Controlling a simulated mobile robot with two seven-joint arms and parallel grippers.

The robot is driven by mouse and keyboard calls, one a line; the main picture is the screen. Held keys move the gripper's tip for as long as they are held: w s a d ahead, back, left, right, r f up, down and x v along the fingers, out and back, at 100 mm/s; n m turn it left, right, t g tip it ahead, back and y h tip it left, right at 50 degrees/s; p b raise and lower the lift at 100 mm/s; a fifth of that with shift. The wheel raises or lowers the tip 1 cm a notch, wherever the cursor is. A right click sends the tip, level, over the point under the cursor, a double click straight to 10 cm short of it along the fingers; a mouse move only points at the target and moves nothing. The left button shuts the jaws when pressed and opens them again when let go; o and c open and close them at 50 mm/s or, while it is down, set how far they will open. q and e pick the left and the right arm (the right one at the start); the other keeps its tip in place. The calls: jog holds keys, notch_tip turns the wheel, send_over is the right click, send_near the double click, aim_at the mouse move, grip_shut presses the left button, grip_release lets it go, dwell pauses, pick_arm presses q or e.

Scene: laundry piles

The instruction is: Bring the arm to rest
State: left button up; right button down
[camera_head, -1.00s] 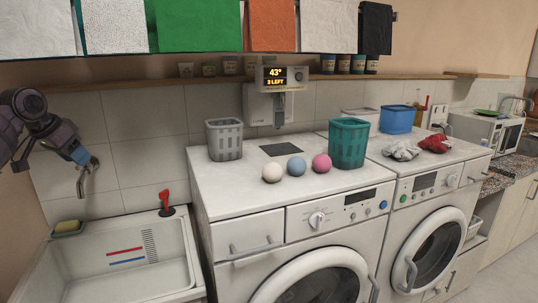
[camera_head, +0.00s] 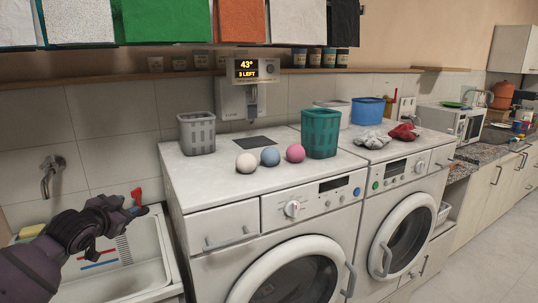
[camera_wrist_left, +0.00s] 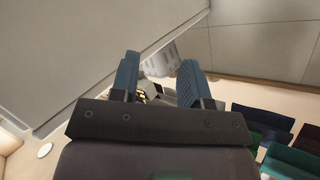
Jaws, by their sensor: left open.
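My left arm comes in from the lower left in the head view, in front of the sink. Its gripper (camera_head: 138,211) points right, towards the washing machine's left side, and looks small and partly hidden by my wrist. In the left wrist view the two blue fingers (camera_wrist_left: 158,72) stand apart with nothing between them. My right gripper is not in view.
The washing machine (camera_head: 215,178) to the right carries a grey basket (camera_head: 197,134), a teal basket (camera_head: 320,134) and three balls (camera_head: 270,156). A wall tap (camera_head: 50,175) is behind the arm.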

pick_arm(q)
jog(key=s+d+f+b, duration=0.1)
jog(key=s+d+f, duration=0.25)
jog(key=f, duration=0.25)
jog(key=s+d+f+n+h+b, duration=0.1)
jog(key=s+d+f, duration=0.1)
jog(key=s+f, duration=0.4)
jog(key=s+d+f+b, duration=0.1)
jog(key=s+d+f, duration=0.25)
jog(key=f, duration=0.35)
jog(key=s+f+n+g+y+b, duration=0.1)
jog(key=s+f+n+g, duration=0.1)
jog(key=s+f, duration=0.7)
jog(key=s+d+f+n+g+y+b, duration=0.1)
jog(key=s+f+n+g+b, duration=0.1)
jog(key=s+f, duration=0.8)
jog(key=s+n, duration=0.1)
jog(key=s, duration=0.4)
jog(key=shift+d+f+y, duration=0.15)
jog(key=shift+f+y, duration=0.05)
jog(key=shift+y, duration=0.1)
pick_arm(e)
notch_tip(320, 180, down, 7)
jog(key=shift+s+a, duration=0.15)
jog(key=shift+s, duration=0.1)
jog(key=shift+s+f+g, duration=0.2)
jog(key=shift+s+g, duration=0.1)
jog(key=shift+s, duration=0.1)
